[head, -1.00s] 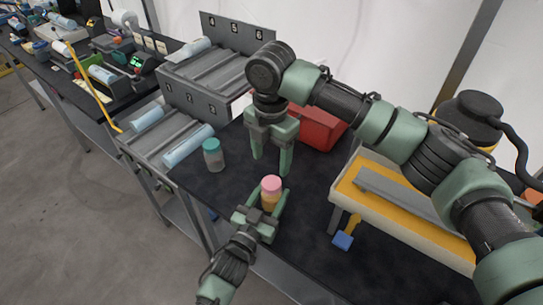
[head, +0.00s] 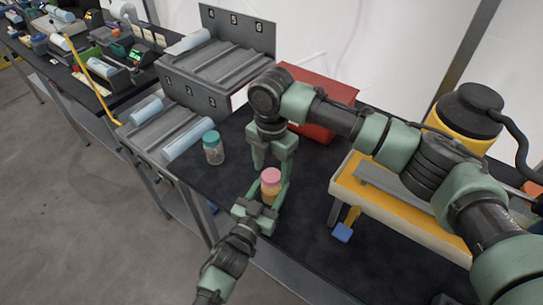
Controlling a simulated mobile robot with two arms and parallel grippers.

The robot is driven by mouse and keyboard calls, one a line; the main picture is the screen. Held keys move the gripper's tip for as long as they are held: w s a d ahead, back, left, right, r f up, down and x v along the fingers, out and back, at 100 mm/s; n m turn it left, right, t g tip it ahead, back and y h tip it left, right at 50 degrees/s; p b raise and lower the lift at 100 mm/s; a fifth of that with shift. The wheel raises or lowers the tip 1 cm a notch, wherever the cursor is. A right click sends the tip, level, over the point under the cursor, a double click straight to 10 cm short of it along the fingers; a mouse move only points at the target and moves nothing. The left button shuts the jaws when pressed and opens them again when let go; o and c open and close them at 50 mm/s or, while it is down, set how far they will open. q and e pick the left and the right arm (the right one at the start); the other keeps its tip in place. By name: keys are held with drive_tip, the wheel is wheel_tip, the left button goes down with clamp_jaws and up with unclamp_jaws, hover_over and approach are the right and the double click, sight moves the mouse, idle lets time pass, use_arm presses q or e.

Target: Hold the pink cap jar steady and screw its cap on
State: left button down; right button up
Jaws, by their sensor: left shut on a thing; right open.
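The pink cap jar (head: 271,191) stands upright on the dark table, with an amber body. Its pink cap (head: 271,175) sits on top; I cannot tell how tightly it is seated. My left gripper (head: 268,195) is shut around the jar's body from the near side. My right gripper (head: 272,165) points down, open, with its fingers at about the cap's height, just behind or around it. Whether its fingers touch the cap is not clear.
A teal-capped jar (head: 213,149) stands to the left. A numbered roller rack (head: 190,110) with pale blue cylinders is at the back left. A red bin (head: 318,95) is behind my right arm. A yellow-and-white platform (head: 380,205) and a blue block (head: 342,232) lie to the right.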

drive_tip(key=shift+f, duration=0.75)
clamp_jaws()
drive_tip(key=m, duration=1.1)
drive_tip(key=shift+s+m, duration=0.1)
drive_tip(key=shift+m, duration=0.3)
drive_tip(key=m, duration=0.5)
drive_tip(key=shift+a, duration=0.1)
drive_tip(key=m, duration=0.7)
drive_tip(key=shift+m, duration=0.4)
drive_tip(key=shift+o, duration=0.8)
unclamp_jaws()
